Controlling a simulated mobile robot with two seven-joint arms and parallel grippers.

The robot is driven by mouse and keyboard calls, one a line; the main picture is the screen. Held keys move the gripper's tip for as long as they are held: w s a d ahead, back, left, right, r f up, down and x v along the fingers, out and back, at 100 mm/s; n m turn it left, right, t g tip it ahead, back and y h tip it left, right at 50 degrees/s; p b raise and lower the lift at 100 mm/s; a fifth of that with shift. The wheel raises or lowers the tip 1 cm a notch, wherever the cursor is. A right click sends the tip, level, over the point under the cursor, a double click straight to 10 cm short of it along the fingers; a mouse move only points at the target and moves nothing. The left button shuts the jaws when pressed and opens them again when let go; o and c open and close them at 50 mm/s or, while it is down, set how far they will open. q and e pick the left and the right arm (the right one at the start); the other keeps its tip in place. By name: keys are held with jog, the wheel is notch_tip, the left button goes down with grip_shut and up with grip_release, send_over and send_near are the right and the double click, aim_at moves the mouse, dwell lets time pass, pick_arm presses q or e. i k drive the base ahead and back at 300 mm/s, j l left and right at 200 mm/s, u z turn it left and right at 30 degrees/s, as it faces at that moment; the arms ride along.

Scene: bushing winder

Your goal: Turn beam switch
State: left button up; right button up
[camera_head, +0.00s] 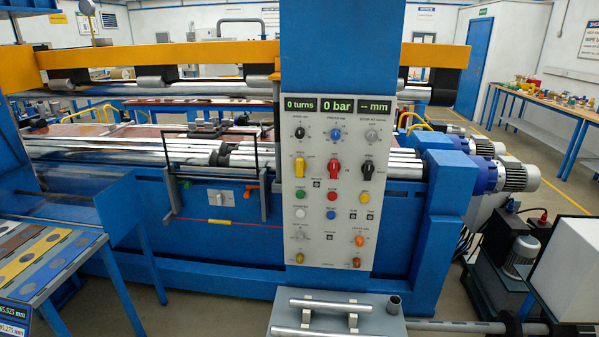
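A light grey control panel (316,222) stands upright on a blue column at the centre of the head view. All three handles look roughly vertical. The labels are too small to read, so I cannot tell which is the beam switch. Displays above read "0 turns", "0 bar" and "-- mm". Neither gripper is in view.
A grey shelf (385,325) with metal bars juts out below the panel. The blue winding machine (235,265) with long steel rollers stands behind. A blue table (90,235) with coloured plates is at left. A white box (570,260) and motors (515,178) are at right.

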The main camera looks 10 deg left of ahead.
aim_at(301, 165)
jog(key=i+j, duration=0.25)
jog(key=j, duration=0.15)
jog(key=i+j, duration=0.55)
jog(key=j, duration=0.2)
jog(key=i+j+z, duration=0.1)
jog(key=i+j, duration=0.15)
jog(key=j, duration=0.15)
